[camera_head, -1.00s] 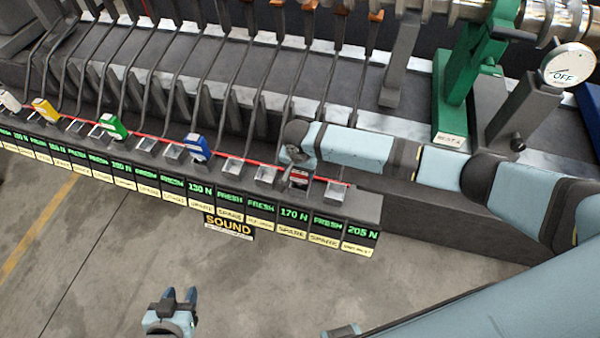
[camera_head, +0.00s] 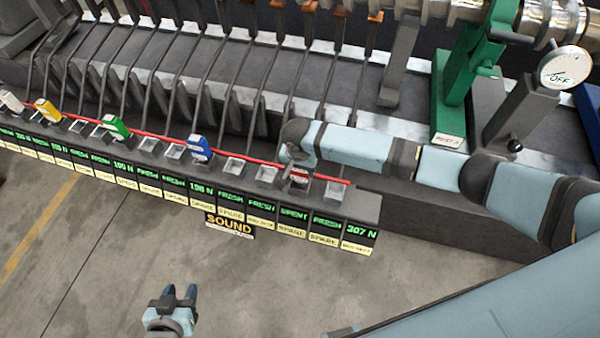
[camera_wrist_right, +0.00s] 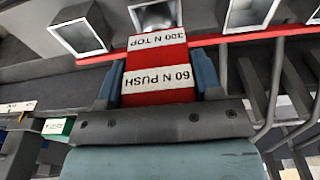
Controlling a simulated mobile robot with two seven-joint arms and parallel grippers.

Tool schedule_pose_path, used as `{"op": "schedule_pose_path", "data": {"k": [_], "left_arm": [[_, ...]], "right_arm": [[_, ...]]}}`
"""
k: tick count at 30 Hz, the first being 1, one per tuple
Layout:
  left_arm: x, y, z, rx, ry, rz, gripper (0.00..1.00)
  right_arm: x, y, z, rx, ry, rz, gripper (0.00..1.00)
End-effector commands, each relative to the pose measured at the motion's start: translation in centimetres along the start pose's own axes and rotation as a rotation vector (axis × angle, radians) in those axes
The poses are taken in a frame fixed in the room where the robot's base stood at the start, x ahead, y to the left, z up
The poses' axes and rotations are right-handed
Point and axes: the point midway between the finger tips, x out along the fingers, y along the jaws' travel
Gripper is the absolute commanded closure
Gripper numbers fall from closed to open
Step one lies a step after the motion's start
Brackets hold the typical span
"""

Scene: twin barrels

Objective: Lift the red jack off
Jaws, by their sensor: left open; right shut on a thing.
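The red jack (camera_wrist_right: 160,70) has white labels reading "60 N PUSH" and "300 N TOP". In the right wrist view it sits between the two blue fingers of my right gripper (camera_wrist_right: 157,84), which is shut on it. In the head view my right gripper (camera_head: 297,160) hides most of the jack, and only a small red and white part (camera_head: 299,177) shows at a cup near the rail's right end. I cannot tell whether the jack is clear of its cup. My left gripper (camera_head: 180,293) is open and empty, above the floor.
Blue (camera_head: 200,148), green (camera_head: 116,126) and yellow (camera_head: 48,111) jacks stand along the rail to the left. Empty square cups (camera_head: 267,174) lie between. A green stand (camera_head: 452,100) and an OFF dial (camera_head: 564,66) are at the right. Thin levers rise behind the rail.

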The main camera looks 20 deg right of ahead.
Motion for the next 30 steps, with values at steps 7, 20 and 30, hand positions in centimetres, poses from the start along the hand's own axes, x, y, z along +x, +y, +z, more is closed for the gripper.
{"op": "schedule_pose_path", "data": {"k": [7,20,30], "left_arm": [[-0.8,0.0,-1.2,0.000,0.000,-0.001,0.57],[-1.6,0.0,-2.4,0.000,0.000,-0.001,0.57],[-1.9,0.0,-2.9,0.000,0.000,0.000,0.57]], "right_arm": [[-1.4,-0.1,-0.2,0.000,0.000,-0.002,0.73],[-3.1,-0.1,-0.4,0.000,0.000,-0.002,0.73],[-4.7,-0.1,-0.6,-0.001,0.001,-0.002,0.73]]}}
